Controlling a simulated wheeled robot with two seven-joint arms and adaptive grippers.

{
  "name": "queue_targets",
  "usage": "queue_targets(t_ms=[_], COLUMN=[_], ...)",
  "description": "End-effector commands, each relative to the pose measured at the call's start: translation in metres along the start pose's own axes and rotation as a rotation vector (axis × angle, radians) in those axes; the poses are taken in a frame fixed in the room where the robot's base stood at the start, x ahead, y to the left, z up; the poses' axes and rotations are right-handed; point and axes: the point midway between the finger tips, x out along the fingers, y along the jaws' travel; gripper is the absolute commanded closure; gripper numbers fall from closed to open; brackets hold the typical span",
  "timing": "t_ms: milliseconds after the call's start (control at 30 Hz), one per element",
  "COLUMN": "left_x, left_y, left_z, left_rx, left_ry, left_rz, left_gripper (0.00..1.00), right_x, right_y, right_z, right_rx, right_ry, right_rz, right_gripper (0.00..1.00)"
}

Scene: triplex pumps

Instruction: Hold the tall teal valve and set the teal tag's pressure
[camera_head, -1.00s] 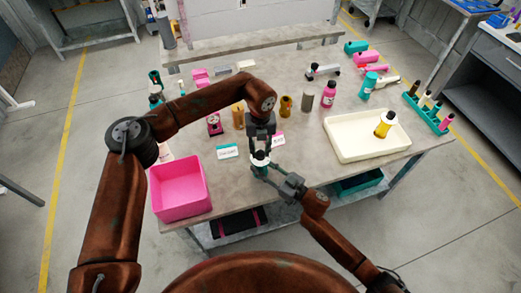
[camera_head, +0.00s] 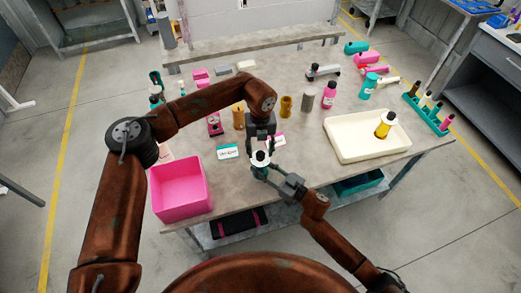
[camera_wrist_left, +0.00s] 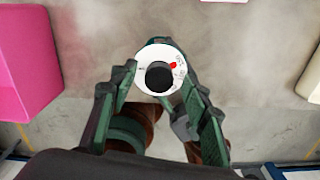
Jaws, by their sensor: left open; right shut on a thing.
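The valve (camera_head: 261,159) has a white dial face with a black knob on top; its body is mostly hidden. In the left wrist view, the dial (camera_wrist_left: 145,61) shows a red mark at the upper right of the knob (camera_wrist_left: 159,77). My right gripper (camera_head: 263,172) is shut on the valve and holds it near the table's front edge. My left gripper (camera_head: 261,150) points down just above the dial, open, with its fingers on either side of the knob. The teal tag (camera_head: 228,152) stands on the table to the left; its writing is too small to read.
A pink bin (camera_head: 180,190) is at the front left. A pink-edged tag (camera_head: 277,140) stands behind my grippers. A cream tray (camera_head: 350,146) with a yellow bottle (camera_head: 385,125) is at the right. Several bottles and cylinders stand further back.

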Motion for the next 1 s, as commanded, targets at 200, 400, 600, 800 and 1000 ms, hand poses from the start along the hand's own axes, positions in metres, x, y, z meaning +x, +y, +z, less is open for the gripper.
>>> queue_targets(t_ms=[200,400,600,800,1000], left_x=[-0.024,-0.067,-0.102,-0.118,-0.120], left_y=[-0.001,0.000,0.000,0.000,0.000], left_z=[0.001,0.001,0.001,0.001,0.000], left_rx=[0.001,0.000,-0.001,-0.001,0.000], left_ry=[-0.003,-0.003,-0.003,-0.001,-0.001], left_rz=[-0.002,-0.001,-0.001,0.000,0.000], left_gripper=[0.57,0.57,0.57,0.57,0.57], right_x=[0.000,0.000,0.000,0.000,0.000], right_y=[0.001,0.001,0.002,0.001,0.001], right_z=[0.000,0.000,0.000,0.000,0.000], right_rx=[0.000,0.000,0.000,0.000,0.000], right_ry=[-0.001,-0.001,-0.001,-0.001,-0.001], right_rz=[0.002,0.003,0.003,0.003,0.002], right_gripper=[1.00,1.00,1.00,1.00,1.00])
